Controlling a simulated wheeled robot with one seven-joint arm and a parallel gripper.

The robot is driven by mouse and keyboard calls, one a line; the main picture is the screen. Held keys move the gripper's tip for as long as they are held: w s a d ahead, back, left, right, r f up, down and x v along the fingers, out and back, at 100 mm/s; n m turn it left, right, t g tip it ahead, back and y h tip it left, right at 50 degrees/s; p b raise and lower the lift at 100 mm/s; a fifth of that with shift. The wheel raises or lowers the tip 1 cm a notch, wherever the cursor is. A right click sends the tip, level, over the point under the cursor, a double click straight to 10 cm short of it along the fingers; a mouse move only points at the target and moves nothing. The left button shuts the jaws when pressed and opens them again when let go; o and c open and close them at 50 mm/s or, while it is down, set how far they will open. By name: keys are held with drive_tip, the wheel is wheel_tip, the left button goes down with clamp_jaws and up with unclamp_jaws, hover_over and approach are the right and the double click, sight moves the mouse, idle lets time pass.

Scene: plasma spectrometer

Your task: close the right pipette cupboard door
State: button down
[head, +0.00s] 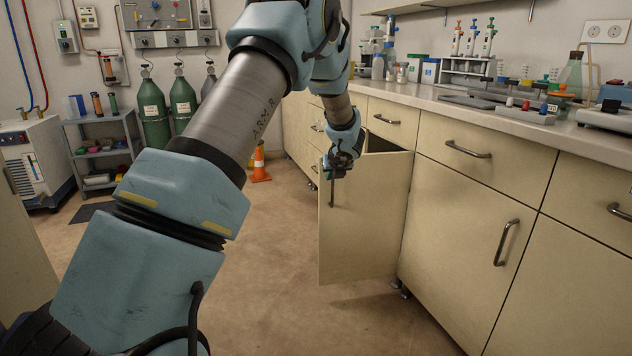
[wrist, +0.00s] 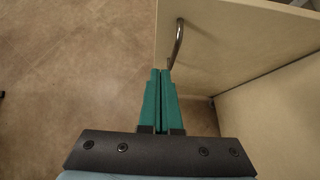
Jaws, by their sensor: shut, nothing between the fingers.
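The cupboard door (head: 368,225) is cream with a metal bar handle (head: 332,188). It stands open, swung out from the bench into the floor space. My gripper (head: 338,166) is at the door's upper outer part, by the handle, in the head view. In the wrist view my gripper (wrist: 160,75) has its green fingers together with nothing between them. The fingertips lie close to the lower end of the handle (wrist: 178,42) and the edge of the door (wrist: 230,40). I cannot tell whether they touch. Part of the door's top is hidden by my wrist.
Closed cupboard fronts and drawers (head: 470,240) run along the bench to the right. The worktop (head: 440,97) carries a pipette rack (head: 467,70) and flasks. An orange cone (head: 260,165) stands on the floor behind. The floor left of the door is clear.

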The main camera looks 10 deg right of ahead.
sight(323, 182)
drive_tip(key=x, duration=0.6)
drive_tip(key=w+r+x, duration=0.1)
drive_tip(key=x, duration=0.2)
drive_tip(key=shift+f+p, duration=0.15)
drive_tip(key=shift+p, duration=0.15)
drive_tip(key=shift+w+d, duration=0.2)
drive_tip(key=shift+w, duration=0.8)
drive_tip(key=shift+p, duration=0.3)
